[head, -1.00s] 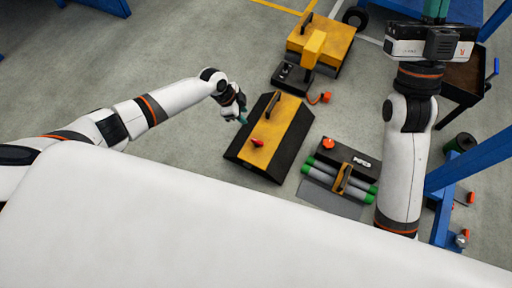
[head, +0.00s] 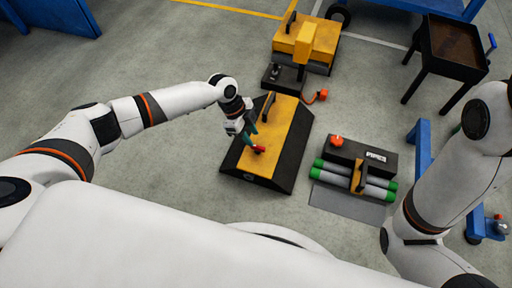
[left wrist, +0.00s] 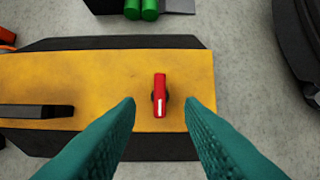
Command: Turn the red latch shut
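The red latch (head: 259,149) sits on the yellow top of a black-edged panel (head: 284,118) on the floor. In the left wrist view the latch (left wrist: 160,88) stands upright in the picture, across the panel's long side. My left gripper (head: 250,139) is at the latch in the head view. In the left wrist view its teal fingers (left wrist: 160,106) are open, one tip on each side of the latch, with a gap on both sides. Contact is not visible. My right arm shows at the right of the head view, but its gripper is out of view.
A black handle (head: 268,105) rises from the panel beyond the latch. A yellow and black machine (head: 305,40) with an orange-ended cable stands behind. A black box (head: 362,155) and green-ended cylinders (head: 345,180) lie to the right. A dark cart (head: 452,45) is farther right. Floor left is clear.

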